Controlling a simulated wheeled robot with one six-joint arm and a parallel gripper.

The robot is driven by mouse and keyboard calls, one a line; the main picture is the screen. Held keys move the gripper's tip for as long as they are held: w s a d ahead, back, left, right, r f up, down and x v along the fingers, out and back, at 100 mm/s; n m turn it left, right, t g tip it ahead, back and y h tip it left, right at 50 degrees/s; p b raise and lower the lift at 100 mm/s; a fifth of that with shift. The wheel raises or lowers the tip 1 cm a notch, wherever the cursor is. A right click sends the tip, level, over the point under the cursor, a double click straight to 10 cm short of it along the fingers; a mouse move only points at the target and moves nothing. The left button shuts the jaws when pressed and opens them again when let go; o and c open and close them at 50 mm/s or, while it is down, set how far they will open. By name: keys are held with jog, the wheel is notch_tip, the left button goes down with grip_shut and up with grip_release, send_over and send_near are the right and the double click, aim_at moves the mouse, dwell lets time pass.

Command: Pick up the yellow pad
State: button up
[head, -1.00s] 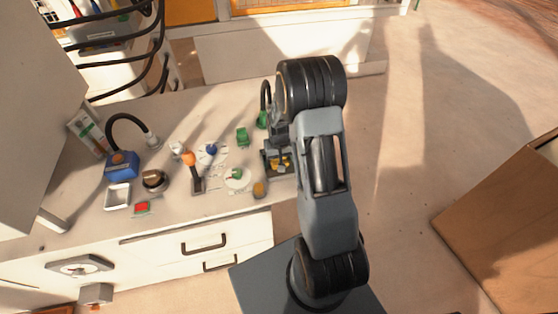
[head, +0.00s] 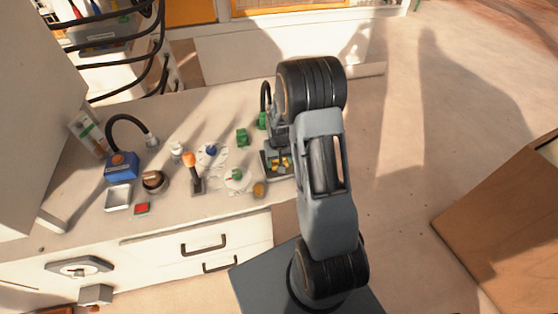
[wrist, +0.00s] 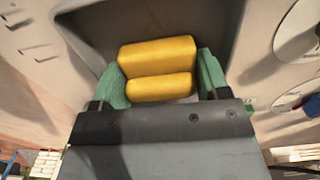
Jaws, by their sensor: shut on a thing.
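The yellow pad (wrist: 160,87) shows in the wrist view as a rounded bar between the two green fingers of my gripper (wrist: 160,82). My gripper is shut on it. A second, larger yellow bar (wrist: 157,53) lies just beyond it; I cannot tell whether it is part of the same pad. Both show against a dark grey recessed holder (wrist: 90,28). In the head view small yellow patches (head: 281,163) show low on a dark grey fixture, close beside my arm. My arm hides part of that spot, and the fingers are hard to make out there.
An orange-handled lever (head: 190,160), a blue knob (head: 211,149), a green knob (head: 237,174) and an amber knob (head: 259,189) stand left of the fixture. A green block (head: 242,136) lies behind them. A blue box (head: 120,165) with a black hose stands farther left.

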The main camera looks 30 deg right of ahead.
jog(key=shift+r, duration=0.5)
jog(key=r, duration=0.2)
jog(key=shift+a+r, duration=0.25)
jog(key=shift+r, duration=0.15)
jog(key=s+a+r, duration=0.5)
jog(key=a+r, duration=0.4)
jog(key=a, duration=0.3)
jog(key=shift+s+a, duration=0.2)
jog(key=shift+s, duration=0.2)
jog(key=shift+r, duration=0.1)
